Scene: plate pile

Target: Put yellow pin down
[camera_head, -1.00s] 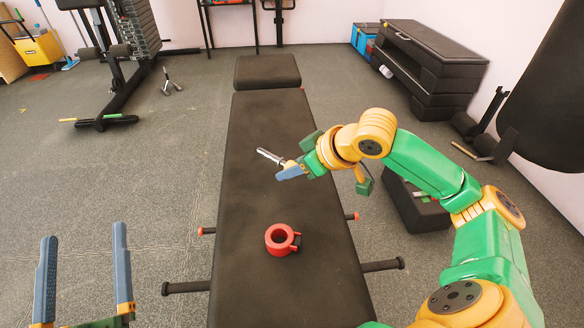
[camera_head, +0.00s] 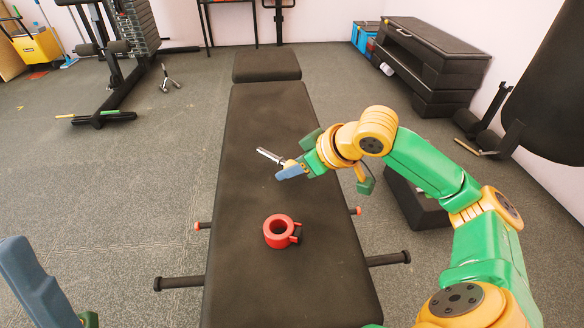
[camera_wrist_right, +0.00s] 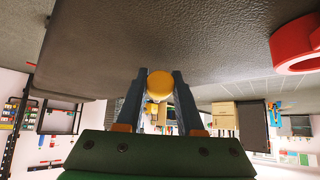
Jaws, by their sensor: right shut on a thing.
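The pin (camera_head: 269,156) shows in the head view as a silvery shaft pointing up and left, above the black bench pad (camera_head: 265,110). My right gripper (camera_head: 288,170) is shut on it. In the right wrist view, the pin's round yellow end (camera_wrist_right: 159,85) sits between the two fingertips of the right gripper (camera_wrist_right: 160,92). Whether the pin touches the pad is not clear. My left gripper (camera_head: 40,285) is at the lower left, cut off by the frame. One blue finger shows clearly, so its opening cannot be judged.
A red collar (camera_head: 271,240) lies on the pad, nearer than the right gripper; it also shows in the wrist view (camera_wrist_right: 292,42). Bars with black ends (camera_head: 385,259) stick out from the bench sides. A black block (camera_head: 415,200) stands right of the bench. The pad around the collar is clear.

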